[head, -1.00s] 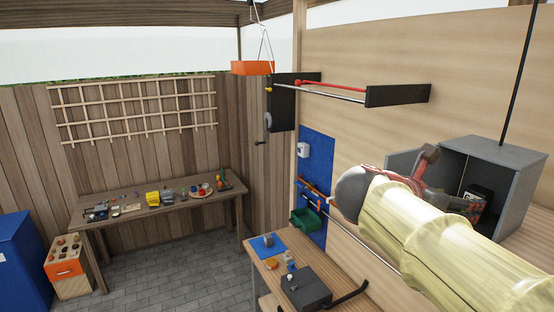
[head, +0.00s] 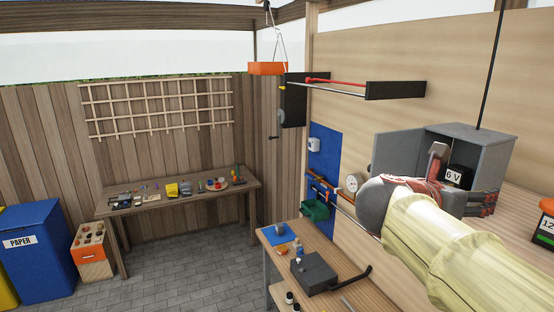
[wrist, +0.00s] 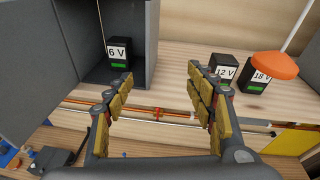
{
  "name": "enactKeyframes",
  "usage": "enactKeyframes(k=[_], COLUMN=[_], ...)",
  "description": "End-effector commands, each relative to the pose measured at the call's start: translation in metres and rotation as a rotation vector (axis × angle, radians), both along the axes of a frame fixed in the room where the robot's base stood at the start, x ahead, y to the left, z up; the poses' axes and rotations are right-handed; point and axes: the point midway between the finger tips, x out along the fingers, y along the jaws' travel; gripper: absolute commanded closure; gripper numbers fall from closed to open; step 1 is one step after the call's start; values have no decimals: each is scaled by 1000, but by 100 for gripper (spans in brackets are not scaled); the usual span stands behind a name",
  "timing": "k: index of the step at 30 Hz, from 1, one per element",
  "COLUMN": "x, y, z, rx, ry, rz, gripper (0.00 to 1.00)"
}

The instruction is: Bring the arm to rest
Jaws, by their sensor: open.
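My gripper (wrist: 160,76) is open and empty in the wrist view, its two yellow-padded fingers wide apart with bare bench and wall between them. In the head view my arm, in a pale yellow sleeve, reaches in from the lower right and covers most of the gripper. The gripper is near an open grey cabinet (head: 487,143). Inside the cabinet stands a black 6 V battery (wrist: 118,52), which also shows in the head view (head: 455,177). The left fingertip appears just below this battery in the wrist view, with nothing between the fingers.
Black 12 V (wrist: 223,68) and 18 V (wrist: 257,80) batteries stand right of the cabinet, an orange disc (wrist: 275,65) partly over the latter. A workbench (head: 345,292) holds a dark grey box (head: 313,273). A farther table (head: 243,187) carries small items.

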Motion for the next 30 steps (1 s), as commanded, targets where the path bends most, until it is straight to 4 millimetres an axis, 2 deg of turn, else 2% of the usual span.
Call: enactKeyframes(k=[5,10,14,16,20,21,23,24,26,27,29,30], x=[16,35,49,54,52,47,38,31,17,7,-10,-22], y=[10,34,68,96,159,177,200,213,228,236,245,249], z=[4,5,-4,-19,-72,-93,-126,-149,-184,-209,-245,-270], rx=[-132,-325,-549,-716,-1084,-1196,-1353,-1450,-1588,-1678,-1804,-1884], ry=[51,140,250,338,547,615,709,772,861,921,1007,1063], rz=[139,323,506,630,881,953,1050,1111,1197,1253,1333,1386], gripper=[45,45,45,45,45,45,45,45,45,45,45,45])
